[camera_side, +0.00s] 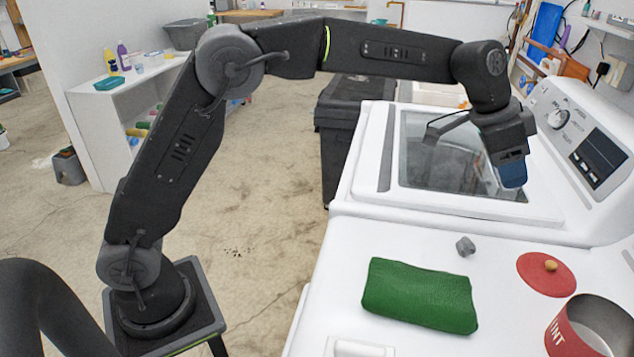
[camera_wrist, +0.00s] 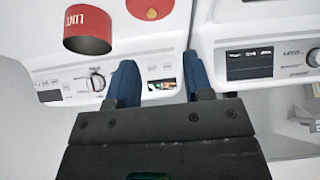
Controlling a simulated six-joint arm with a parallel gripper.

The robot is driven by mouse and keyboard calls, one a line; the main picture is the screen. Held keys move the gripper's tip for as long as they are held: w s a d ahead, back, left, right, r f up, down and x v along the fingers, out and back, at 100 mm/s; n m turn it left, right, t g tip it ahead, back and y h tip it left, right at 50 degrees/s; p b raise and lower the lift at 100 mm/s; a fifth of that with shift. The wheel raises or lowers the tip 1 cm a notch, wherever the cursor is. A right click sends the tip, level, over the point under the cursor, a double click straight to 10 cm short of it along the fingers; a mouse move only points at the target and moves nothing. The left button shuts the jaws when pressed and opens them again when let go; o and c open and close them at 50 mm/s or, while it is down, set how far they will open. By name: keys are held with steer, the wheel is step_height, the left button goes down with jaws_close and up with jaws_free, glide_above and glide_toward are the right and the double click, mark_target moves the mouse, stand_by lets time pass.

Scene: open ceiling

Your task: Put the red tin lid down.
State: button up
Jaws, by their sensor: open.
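The red tin lid (camera_side: 538,279) is a round red disc with a small tan knob. It lies flat on the white appliance top in the side view, knob up, behind the red-and-silver tin (camera_side: 561,333). The tin stands open, its mouth uncovered. In the wrist view the lid (camera_wrist: 139,6) is cut off by the top edge, with the tin (camera_wrist: 88,30) to its left. My gripper (camera_side: 513,182) is above the glass-lidded washer, behind and well apart from the lid. Its blue fingers (camera_wrist: 158,62) are spread with nothing between them.
A folded green cloth (camera_side: 420,294) and a small grey lump (camera_side: 466,246) lie on the white top left of the lid. The washer's control panel (camera_side: 590,130) rises at the right. Bare white surface lies between the cloth and the tin.

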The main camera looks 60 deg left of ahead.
steer(key=s+a+r+n+t+y, duration=0.1)
steer(key=s+a+r+n, duration=0.2)
steer(key=s+a, duration=0.45)
steer(key=s+a+r+n+y, duration=0.15)
steer(key=s+a, duration=0.35)
steer(key=s, duration=0.6)
steer(key=s+a+f+n, duration=0.2)
steer(key=s+a+f, duration=0.1)
steer(key=s, duration=0.4)
steer(key=s+a+f+n+y, duration=0.1)
steer(key=s+a+f+n, duration=0.1)
steer(key=s, duration=0.6)
step_height(320, 180, down, 2)
steer(key=shift+a+f, duration=0.1)
steer(key=shift+a, duration=0.35)
